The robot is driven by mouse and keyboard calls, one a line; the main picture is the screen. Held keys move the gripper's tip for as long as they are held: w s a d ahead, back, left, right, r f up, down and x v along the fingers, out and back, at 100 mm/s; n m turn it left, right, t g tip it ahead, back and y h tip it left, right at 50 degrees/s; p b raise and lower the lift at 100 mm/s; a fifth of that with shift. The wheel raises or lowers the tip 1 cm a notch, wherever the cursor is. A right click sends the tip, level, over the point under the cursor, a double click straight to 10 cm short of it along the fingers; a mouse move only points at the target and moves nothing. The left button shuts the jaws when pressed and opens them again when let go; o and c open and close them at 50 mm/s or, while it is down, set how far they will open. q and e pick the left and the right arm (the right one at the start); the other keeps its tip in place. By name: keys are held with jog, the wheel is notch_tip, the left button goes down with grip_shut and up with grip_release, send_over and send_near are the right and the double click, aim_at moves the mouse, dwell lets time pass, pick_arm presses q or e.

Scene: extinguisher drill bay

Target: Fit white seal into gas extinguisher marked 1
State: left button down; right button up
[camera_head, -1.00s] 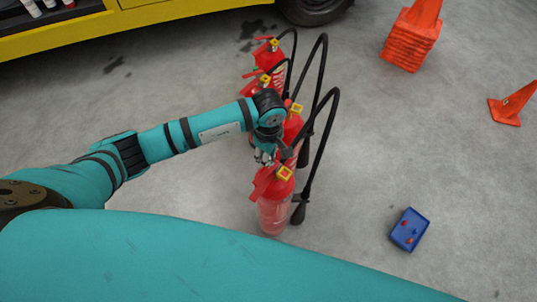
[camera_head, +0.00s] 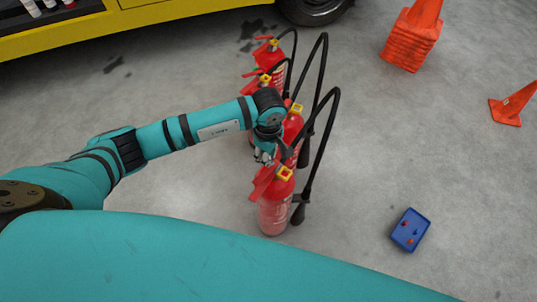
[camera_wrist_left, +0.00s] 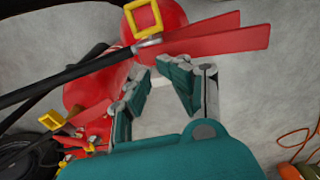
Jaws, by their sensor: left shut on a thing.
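My left gripper (camera_wrist_left: 156,78) is at the head of the nearest red gas extinguisher (camera_head: 274,212). In the left wrist view its fingers are closed in beside that extinguisher's red lever (camera_wrist_left: 205,40). A small pale patch between the fingertips may be the white seal, but it is mostly hidden and I cannot make out its shape. The head also carries a yellow square tag (camera_head: 285,173), which shows in the left wrist view (camera_wrist_left: 143,18). I cannot read a number on any extinguisher. My right gripper is not in view.
More red extinguishers (camera_head: 270,56) stand in a row behind, with black hoses (camera_head: 322,150) arching on their right. A blue tray (camera_head: 420,232) with small red pieces lies on the floor at right. Orange cones (camera_head: 408,50) stand at the back right. The floor between is clear.

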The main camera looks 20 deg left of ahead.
pick_arm(q)
jog(key=shift+f+b, duration=0.3)
jog(key=shift+f, duration=0.05)
dwell(0.4)
jog(key=c, duration=0.9)
grip_release()
jog(key=shift+r, duration=4.05)
